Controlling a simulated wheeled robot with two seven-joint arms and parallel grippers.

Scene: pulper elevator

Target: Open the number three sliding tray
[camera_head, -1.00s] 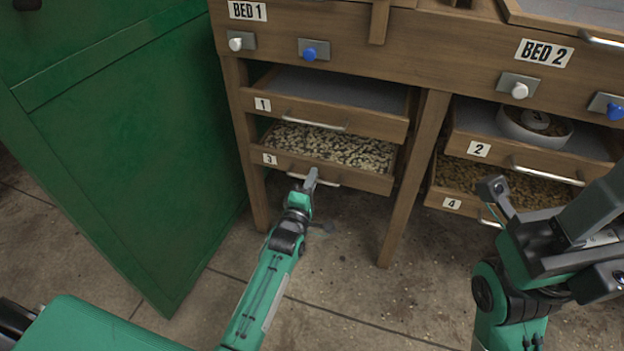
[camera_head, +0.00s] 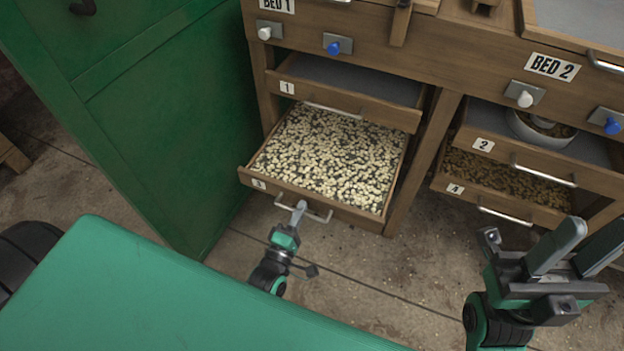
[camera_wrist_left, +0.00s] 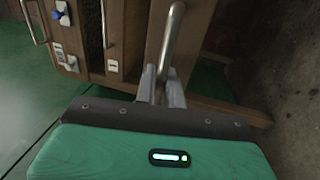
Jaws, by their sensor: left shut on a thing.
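The number three sliding tray (camera_head: 325,160) is a wooden drawer full of pale beans. It is pulled well out of the frame below tray 1. Its metal bar handle (camera_head: 318,216) is on the front panel, right of the "3" label. My left gripper (camera_head: 298,210) is shut on this handle. In the left wrist view the fingers (camera_wrist_left: 162,85) close around the metal bar (camera_wrist_left: 171,40). My right gripper (camera_head: 560,250) is at the lower right, in front of tray 4, with its fingers apart and nothing seen between them.
Tray 1 (camera_head: 350,103) sits above, partly out. Tray 2 (camera_head: 540,165) with a white bowl (camera_head: 541,130) and tray 4 (camera_head: 505,205) are on the right. A green cabinet (camera_head: 165,110) stands close on the left. The floor before tray 3 is clear.

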